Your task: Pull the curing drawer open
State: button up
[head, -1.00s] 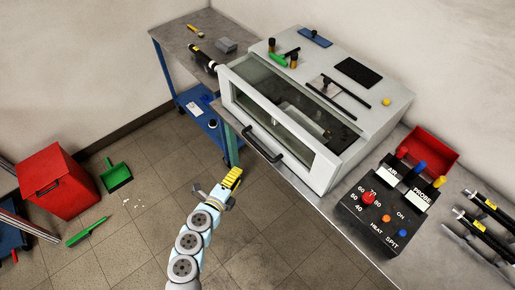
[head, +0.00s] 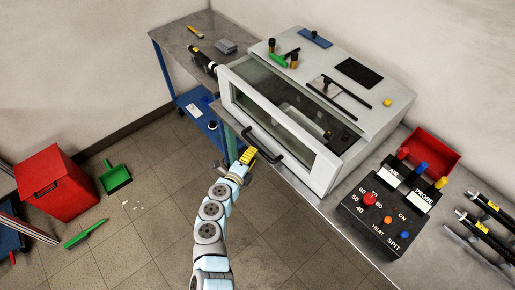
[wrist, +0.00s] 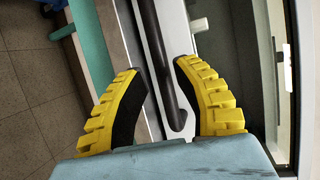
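The curing drawer (head: 252,113) is a white-fronted box with a glass window, set in the white oven on the bench. Its black bar handle (head: 263,146) runs along the lower front. My gripper (head: 249,156) is at the left part of the handle in the head view. In the wrist view my gripper (wrist: 160,85) has its two yellow fingers apart, with the dark handle bar (wrist: 158,60) lying between them and touching neither visibly. The handle's hooked end shows near the right finger.
A black control box (head: 385,215) with knobs and switches sits on the bench to the right. A red bin (head: 58,182) and a green dustpan (head: 115,177) are on the floor at left. The floor before the bench is mostly clear.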

aim_at(257, 146)
jog(key=shift+b+x, duration=0.45)
jog(key=shift+x, duration=1.9)
grip_shut()
